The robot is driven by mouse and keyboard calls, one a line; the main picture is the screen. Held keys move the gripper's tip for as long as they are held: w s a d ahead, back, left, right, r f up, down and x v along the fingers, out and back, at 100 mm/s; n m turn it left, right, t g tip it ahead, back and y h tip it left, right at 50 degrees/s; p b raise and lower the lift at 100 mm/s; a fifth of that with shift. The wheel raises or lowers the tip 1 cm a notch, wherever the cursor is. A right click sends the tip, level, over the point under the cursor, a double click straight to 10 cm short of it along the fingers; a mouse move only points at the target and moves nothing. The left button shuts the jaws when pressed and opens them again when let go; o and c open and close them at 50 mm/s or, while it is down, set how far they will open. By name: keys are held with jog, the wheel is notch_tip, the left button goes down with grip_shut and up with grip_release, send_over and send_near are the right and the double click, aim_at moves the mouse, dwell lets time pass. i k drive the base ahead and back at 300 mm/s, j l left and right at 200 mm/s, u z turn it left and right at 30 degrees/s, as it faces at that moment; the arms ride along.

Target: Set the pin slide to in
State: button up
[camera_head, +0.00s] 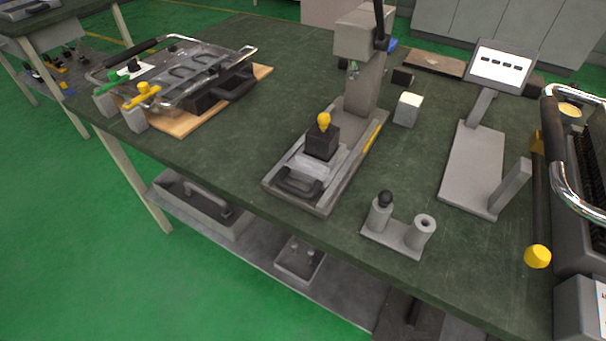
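A grey press fixture (277,178) stands on the green bench top near the middle. On its base lies a light metal slide plate (318,168) with a dark handle (298,185) at the near end. A dark block (322,142) with a yellow knob (323,121) sits on this plate, in front of the press column (361,85). This looks like the pin slide; no label confirms it. The plate lies toward the near end of the base, and the block stands apart from the column. My gripper is not in view.
A wooden board (190,122) carries a metal clamp frame (195,68) at left. A grey two-post holder (398,235) stands close by at front right. A display stand (474,165) and a machine with chrome bars (562,185) stand at right. Open green floor lies front left.

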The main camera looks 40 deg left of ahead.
aim_at(319, 174)
jog(key=k+j+u, duration=0.25)
jog(key=j, duration=0.55)
jog(key=j+u, duration=0.2)
jog(key=j, duration=0.6)
